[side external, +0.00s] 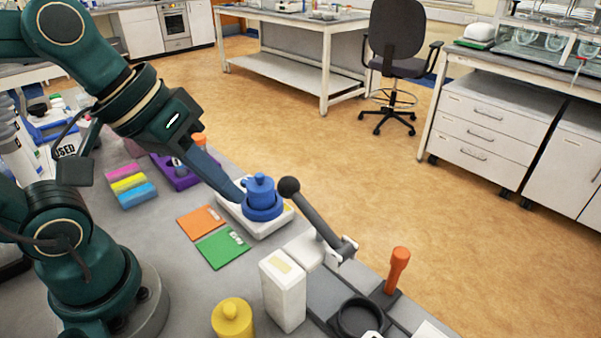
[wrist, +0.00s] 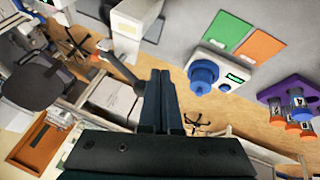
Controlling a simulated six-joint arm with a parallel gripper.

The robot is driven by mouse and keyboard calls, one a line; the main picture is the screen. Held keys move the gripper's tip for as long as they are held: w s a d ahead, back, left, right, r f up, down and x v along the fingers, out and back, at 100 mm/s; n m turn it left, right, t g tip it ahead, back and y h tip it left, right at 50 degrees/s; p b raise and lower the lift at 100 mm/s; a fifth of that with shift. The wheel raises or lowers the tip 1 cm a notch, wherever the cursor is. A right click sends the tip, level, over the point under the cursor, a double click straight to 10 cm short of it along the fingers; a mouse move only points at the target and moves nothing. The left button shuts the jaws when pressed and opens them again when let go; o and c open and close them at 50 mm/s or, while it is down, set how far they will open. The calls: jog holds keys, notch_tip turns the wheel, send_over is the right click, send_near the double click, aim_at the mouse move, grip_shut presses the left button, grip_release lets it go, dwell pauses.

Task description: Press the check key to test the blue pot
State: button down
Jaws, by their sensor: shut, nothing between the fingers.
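The blue pot (side external: 261,193), lidded and with a knob on top, stands upright on a white device (side external: 268,229). In the wrist view the blue pot (wrist: 203,75) sits on the device (wrist: 214,57) beside a lit green display (wrist: 234,79). A small blue spot, possibly the check key (wrist: 225,87), shows near the display. My gripper (side external: 238,197) is shut and empty. Its tip is just left of the pot in the side view; contact cannot be told. In the wrist view my gripper (wrist: 161,73) points away from the device, which lies to its right.
Orange (side external: 201,220) and green (side external: 223,248) cards lie beside the device. A black-knobbed lever (side external: 318,215), a white box (side external: 284,290) and a yellow pot (side external: 232,318) stand nearer. A purple rack (side external: 178,173) and coloured blocks (side external: 130,185) are at left.

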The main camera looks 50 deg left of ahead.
jog(key=w+n+h, duration=0.2)
jog(key=w+n, duration=0.2)
jog(key=n+t, duration=0.3)
jog(key=n, duration=1.2)
send_over(242, 181)
notch_tip(242, 181, down, 4)
jog(key=r, duration=0.1)
jog(key=shift+a+f, duration=0.15)
jog(key=shift+f, duration=0.1)
jog(key=shift+f, duration=4.4)
jog(key=shift+f, duration=0.15)
jog(key=shift+f, duration=0.25)
